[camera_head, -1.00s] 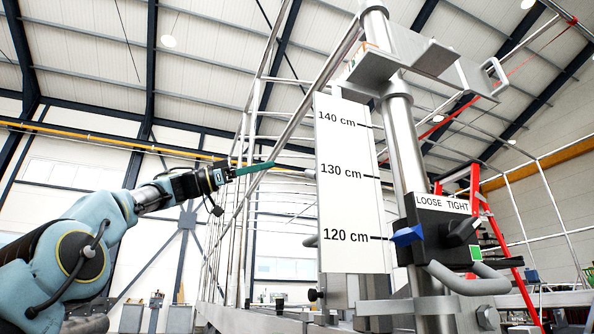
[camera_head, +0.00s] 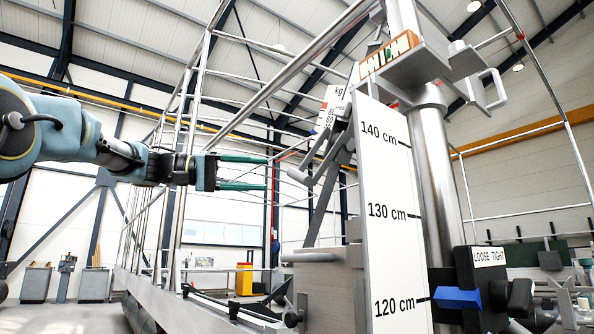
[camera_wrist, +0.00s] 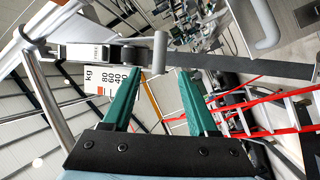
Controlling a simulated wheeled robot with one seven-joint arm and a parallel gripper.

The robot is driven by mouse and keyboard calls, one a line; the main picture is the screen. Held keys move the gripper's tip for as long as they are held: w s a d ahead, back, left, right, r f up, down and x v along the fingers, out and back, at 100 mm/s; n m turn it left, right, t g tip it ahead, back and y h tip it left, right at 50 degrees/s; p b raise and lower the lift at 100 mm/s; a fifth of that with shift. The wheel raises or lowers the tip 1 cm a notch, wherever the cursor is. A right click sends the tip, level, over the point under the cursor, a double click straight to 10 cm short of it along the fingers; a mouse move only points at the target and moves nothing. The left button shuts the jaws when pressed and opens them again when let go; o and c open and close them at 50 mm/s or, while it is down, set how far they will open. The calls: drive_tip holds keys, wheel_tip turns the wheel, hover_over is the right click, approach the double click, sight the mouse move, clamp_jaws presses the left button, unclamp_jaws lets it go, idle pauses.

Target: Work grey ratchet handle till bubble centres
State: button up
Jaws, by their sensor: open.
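The grey ratchet handle (camera_head: 318,165) is on a ratchet left of the height scale, its light grey cross grip (camera_head: 297,176) towards my gripper. My gripper (camera_head: 266,173) is open and empty, its two green fingers pointing at that grip with a small gap. In the wrist view the handle (camera_wrist: 110,53) runs across the top, its grip end (camera_wrist: 160,52) just beyond and between the fingertips (camera_wrist: 159,76). The orange-framed level (camera_head: 390,57) sits atop the post with a green vial; I cannot tell where its bubble stands.
A white kg gauge (camera_head: 335,108) is above the ratchet. The height scale (camera_head: 388,215) and steel post (camera_head: 433,160) stand right, with a blue knob (camera_head: 457,298) on a LOOSE TIGHT clamp. Railings (camera_head: 190,130) pass near my arm. A red ladder (camera_wrist: 270,115) shows in the wrist view.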

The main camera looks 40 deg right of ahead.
sight(292, 176)
drive_tip(key=p+x, duration=0.2)
drive_tip(key=x, duration=0.7)
drive_tip(key=shift+s+d, duration=0.2)
drive_tip(key=shift+d, duration=0.05)
clamp_jaws()
idle(1.0)
